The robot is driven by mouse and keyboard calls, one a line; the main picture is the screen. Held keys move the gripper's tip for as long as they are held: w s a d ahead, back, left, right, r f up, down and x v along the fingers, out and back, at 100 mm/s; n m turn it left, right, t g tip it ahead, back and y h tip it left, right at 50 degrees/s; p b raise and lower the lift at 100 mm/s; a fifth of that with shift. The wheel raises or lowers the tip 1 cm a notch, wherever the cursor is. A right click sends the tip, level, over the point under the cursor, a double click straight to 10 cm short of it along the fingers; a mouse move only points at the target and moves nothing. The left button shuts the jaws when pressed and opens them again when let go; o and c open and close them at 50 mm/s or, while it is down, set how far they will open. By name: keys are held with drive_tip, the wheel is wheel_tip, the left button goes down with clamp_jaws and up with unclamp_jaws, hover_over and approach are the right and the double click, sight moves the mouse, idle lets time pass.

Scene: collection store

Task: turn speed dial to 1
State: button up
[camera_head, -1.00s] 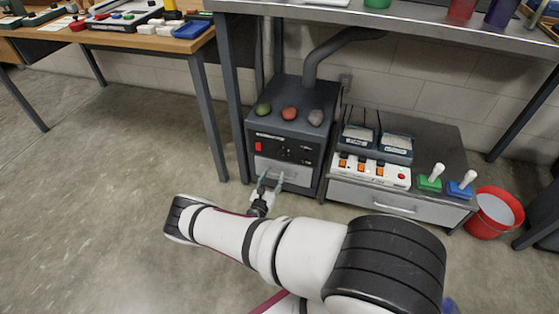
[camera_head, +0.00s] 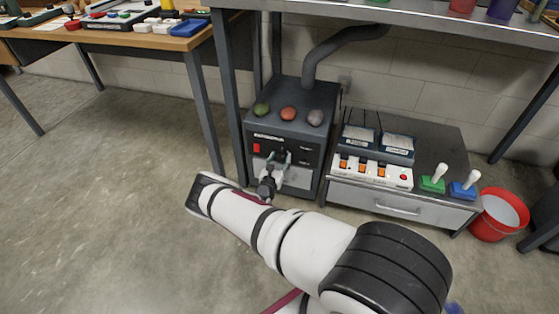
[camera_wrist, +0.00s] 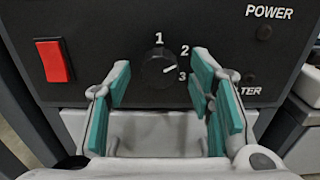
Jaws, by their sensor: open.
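The speed dial (camera_wrist: 159,69) is a round black knob on a dark front panel, with the numbers 1, 2 and 3 around it. Its white pointer mark points right, between 2 and 3 and nearer 3. My gripper (camera_wrist: 160,85) is open, with one teal-padded finger on each side of the dial in the wrist view. Clear gaps show between the fingers and the knob, and nothing is held. In the head view my gripper (camera_head: 279,156) is in front of the dark grey machine (camera_head: 288,100) and largely hides the dial.
A red switch (camera_wrist: 54,61) is left of the dial, and POWER and METER-like labels are on the right. A light drawer front (camera_wrist: 150,128) lies below. A low cabinet (camera_head: 400,202) with a switch strip (camera_head: 372,171) and a red bucket (camera_head: 497,216) stand to the right.

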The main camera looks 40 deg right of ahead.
clamp_jaws()
drive_tip(key=shift+n, duration=0.3)
drive_tip(key=n+b, duration=0.2)
drive_tip(key=n, duration=0.2)
drive_tip(key=shift+f+n, duration=0.1)
drive_tip(key=shift+n, duration=0.3)
drive_tip(key=n+b, duration=0.2)
drive_tip(key=n, duration=0.4)
drive_tip(key=shift+s, duration=0.1)
drive_tip(key=shift+n, duration=0.3)
unclamp_jaws()
